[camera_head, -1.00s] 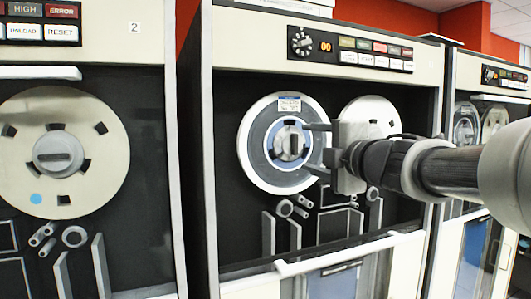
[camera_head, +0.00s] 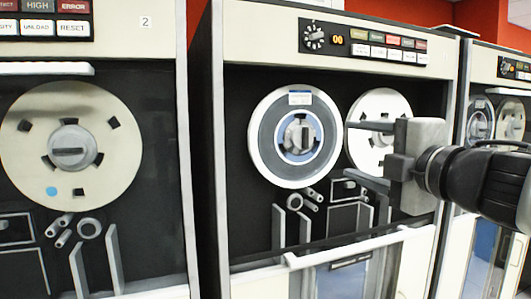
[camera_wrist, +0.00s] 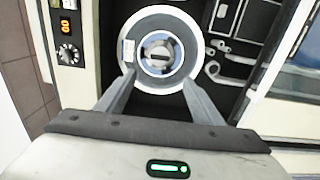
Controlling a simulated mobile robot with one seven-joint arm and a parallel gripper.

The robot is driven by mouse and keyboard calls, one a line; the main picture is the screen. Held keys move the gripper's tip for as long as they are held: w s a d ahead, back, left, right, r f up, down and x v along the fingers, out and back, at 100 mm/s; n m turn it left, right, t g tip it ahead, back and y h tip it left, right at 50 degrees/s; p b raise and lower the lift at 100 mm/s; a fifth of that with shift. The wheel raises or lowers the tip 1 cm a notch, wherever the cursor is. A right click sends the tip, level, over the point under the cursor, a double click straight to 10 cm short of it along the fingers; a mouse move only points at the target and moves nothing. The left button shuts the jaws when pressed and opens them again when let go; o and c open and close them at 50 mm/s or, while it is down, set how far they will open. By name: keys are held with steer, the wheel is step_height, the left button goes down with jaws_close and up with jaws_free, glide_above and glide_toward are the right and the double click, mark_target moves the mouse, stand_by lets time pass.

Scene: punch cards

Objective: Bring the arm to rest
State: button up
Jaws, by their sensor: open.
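My gripper (camera_head: 366,154) is in front of the middle tape cabinet in the head view, to the right of its left reel. Its two fingers are apart and nothing is between them. The left reel (camera_head: 262,138), a white-rimmed disc with a blue ring and a grey hub, is mounted on the dark panel. In the wrist view the open fingers (camera_wrist: 159,88) reach toward that reel (camera_wrist: 170,18), on either side of its lower part in the picture. The hub (camera_wrist: 158,54) shows clear. Whether the fingers touch the reel cannot be told.
A second reel (camera_head: 372,103) sits behind my gripper. A white ledge (camera_head: 360,244) runs below the panel. The control strip (camera_head: 365,43) is above. Another cabinet with a large cream reel (camera_head: 28,138) stands left, and one more cabinet (camera_head: 510,82) stands right.

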steer(key=d+r+m+t+h+p, duration=0.1)
steer(key=d+r+m+h+p, duration=0.2)
steer(key=m+h, duration=0.4)
step_height(320, 180, down, 7)
steer(key=s+d+m+g+h+p, duration=0.2)
steer(key=s+d+m+g, duration=0.15)
steer(key=m, duration=0.45)
steer(key=s+a+f+m+g+y+p, duration=0.3)
steer(key=s+a+f+m+g, duration=0.3)
steer(key=s+a+f+g, duration=0.3)
steer(key=s+a+f, duration=0.3)
steer(key=s+f, duration=0.2)
steer(key=f, duration=0.1)
steer(key=shift+f+m, duration=0.25)
steer(key=shift+m, duration=0.05)
steer(key=shift+o, duration=0.6)
steer(key=shift+s, duration=0.1)
